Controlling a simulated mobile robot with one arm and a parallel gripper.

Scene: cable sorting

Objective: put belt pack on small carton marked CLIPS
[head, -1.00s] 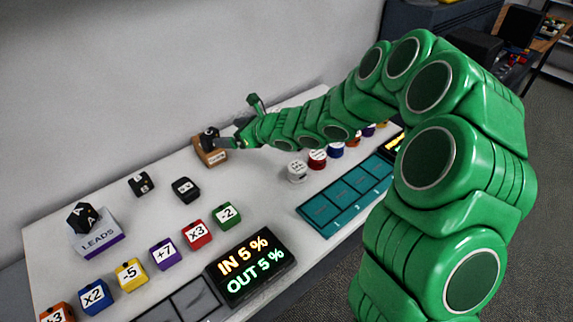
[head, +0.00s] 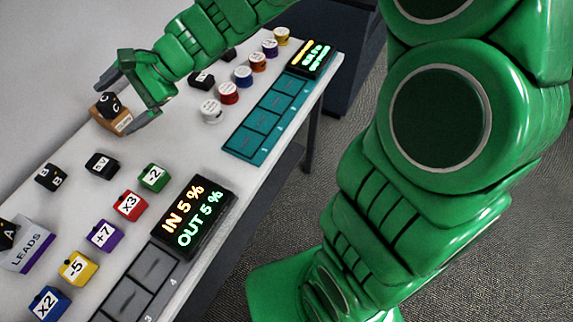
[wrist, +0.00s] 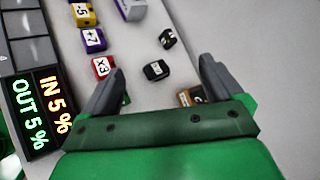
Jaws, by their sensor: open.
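A black belt pack lettered C (head: 110,104) rests on a small brown carton (head: 123,124) near the wall in the head view. The carton's front label is too small to read surely. My gripper (head: 116,107) is open, with a finger to either side of the pack in that picture; I cannot tell the exact gap. In the wrist view my gripper (wrist: 160,68) has its fingers wide apart with nothing held.
Two other black packs (head: 102,165) (head: 52,177) lie to the front left, and one more stands on the LEADS carton (head: 28,246).

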